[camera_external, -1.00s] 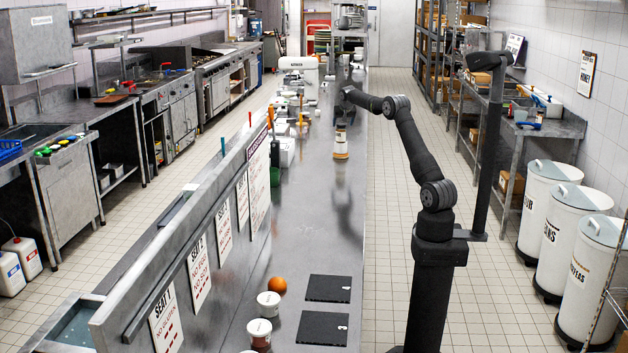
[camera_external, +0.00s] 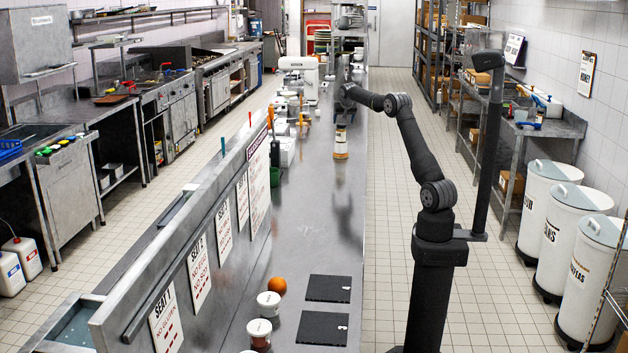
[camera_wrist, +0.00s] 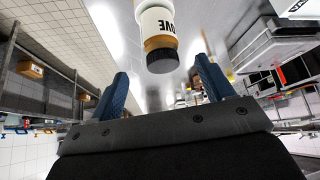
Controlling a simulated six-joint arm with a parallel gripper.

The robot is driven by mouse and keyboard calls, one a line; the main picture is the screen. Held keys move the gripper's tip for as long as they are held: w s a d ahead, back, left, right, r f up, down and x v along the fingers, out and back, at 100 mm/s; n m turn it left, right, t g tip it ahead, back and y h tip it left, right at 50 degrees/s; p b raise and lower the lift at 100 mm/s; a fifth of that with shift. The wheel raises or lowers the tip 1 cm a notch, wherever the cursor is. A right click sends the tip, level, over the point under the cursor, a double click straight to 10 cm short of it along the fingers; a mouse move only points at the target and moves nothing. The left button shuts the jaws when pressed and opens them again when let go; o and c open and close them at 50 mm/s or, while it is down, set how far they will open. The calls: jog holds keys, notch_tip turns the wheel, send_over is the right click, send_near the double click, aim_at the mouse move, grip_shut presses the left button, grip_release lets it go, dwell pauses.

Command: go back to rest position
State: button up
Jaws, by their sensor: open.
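My gripper (camera_wrist: 158,82) shows in the wrist view with its two blue fingers spread wide and nothing between them. In the external view my arm reaches over the counter, and my gripper (camera_external: 341,110) is small and dark above a bottle. That bottle (camera_external: 341,146), white with an orange-brown band, stands upright on the steel counter (camera_external: 325,215). In the wrist view the same-looking bottle (camera_wrist: 157,28), white with dark lettering and a dark end, lies beyond the fingertips, apart from them.
An orange (camera_external: 277,286), two labelled tubs (camera_external: 268,304) (camera_external: 259,333) and two dark mats (camera_external: 328,288) (camera_external: 322,328) are at the counter's near end. A partition with seat signs (camera_external: 199,271) runs along the left. Several white bins (camera_external: 590,280) stand on the right. The counter's middle is clear.

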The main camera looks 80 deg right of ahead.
aim_at(341, 125)
jog(key=x, duration=1)
jog(key=shift+a, duration=0.1)
notch_tip(341, 125, up, 2)
jog(key=shift+s+r, duration=0.1)
jog(key=shift+r, duration=0.55)
